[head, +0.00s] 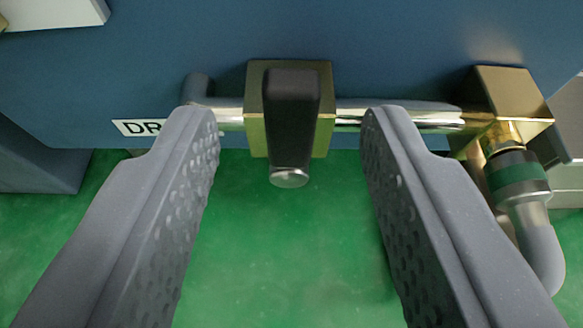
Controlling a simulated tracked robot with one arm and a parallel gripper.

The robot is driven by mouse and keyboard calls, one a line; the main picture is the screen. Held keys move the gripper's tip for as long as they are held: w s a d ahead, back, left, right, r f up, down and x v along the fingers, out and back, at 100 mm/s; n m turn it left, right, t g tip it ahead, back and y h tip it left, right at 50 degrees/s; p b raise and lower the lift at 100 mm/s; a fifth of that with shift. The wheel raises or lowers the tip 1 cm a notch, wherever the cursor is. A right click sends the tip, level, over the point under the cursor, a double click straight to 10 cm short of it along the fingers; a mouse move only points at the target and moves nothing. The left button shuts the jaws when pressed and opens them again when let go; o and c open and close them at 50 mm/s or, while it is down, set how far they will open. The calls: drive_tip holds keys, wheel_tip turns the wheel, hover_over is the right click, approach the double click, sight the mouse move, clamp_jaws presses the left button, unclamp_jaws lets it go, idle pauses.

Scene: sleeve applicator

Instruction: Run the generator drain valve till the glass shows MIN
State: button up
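The drain valve has a brass block body (256,130) on a shiny horizontal pipe (400,113) along the lower edge of a blue housing. Its black lever handle (290,115) with a silver tip points toward me and down in the picture. A white label (138,127) reading "DR" is partly hidden behind the left finger. My gripper (290,130) is open, with one finger on each side of the handle and clear gaps to it. No sight glass or MIN mark is in view.
A brass elbow (500,100) at right leads to a green-banded coupling (517,177) and a grey hose (541,245) close to the right finger. The blue housing (400,45) fills the top. The green floor (285,250) is clear below the valve.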

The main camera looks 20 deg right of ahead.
drive_tip(key=p+v, duration=0.1)
drive_tip(key=v, duration=0.7)
drive_tip(key=shift+p, duration=0.4)
drive_tip(key=shift+f, duration=0.25)
